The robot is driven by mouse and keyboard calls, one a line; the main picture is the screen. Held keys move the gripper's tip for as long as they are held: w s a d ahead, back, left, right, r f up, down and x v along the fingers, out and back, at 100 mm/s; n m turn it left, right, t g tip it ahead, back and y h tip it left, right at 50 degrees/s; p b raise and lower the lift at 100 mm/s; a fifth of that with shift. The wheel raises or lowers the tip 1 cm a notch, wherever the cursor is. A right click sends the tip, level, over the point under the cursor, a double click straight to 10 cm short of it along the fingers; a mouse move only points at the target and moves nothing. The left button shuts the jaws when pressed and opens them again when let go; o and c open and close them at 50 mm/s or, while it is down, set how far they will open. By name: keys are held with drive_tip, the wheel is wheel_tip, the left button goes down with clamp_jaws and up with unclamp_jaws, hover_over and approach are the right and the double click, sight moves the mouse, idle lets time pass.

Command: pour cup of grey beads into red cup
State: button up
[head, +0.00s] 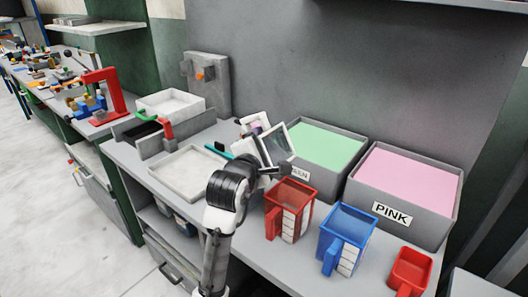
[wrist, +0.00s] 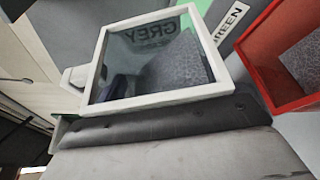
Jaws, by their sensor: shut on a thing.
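My gripper (head: 268,168) is shut on the grey bead cup (head: 278,145), a see-through cup with a white rim, held tilted above the bench. In the wrist view the cup's white rim (wrist: 150,103) faces the camera, and grey beads (wrist: 180,72) lie heaped against its right side. Mirrored lettering "GREY" shows through its wall. The tall red cup (head: 288,205) stands upright on the bench, right of and below the held cup. Part of a red cup (wrist: 292,58) shows at the right of the wrist view, apart from the held cup.
A blue cup (head: 345,236) and a small red cup (head: 409,270) stand right of the tall red cup. Bins of green (head: 345,180) and pink (head: 398,235) foam stand behind. An empty-looking white tray (head: 188,172) lies left of my arm.

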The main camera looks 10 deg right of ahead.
drive_tip(key=shift+f+m+t+b, duration=0.2)
drive_tip(key=shift+m+t+b, duration=0.15)
drive_tip(key=shift+b, duration=0.95)
drive_tip(key=shift+s+d+f+m+t+b, duration=0.1)
drive_tip(key=shift+s+f+m+t+b, duration=0.1)
drive_tip(key=shift+m+b, duration=0.35)
drive_tip(key=shift+s+d+f+m+t+b, duration=0.1)
drive_tip(key=shift+f+m+t+b, duration=0.1)
drive_tip(key=shift+m+b, duration=0.3)
drive_tip(key=shift+w+r+p, duration=0.1)
drive_tip(key=shift+r+p, duration=0.05)
drive_tip(key=shift+p, duration=0.15)
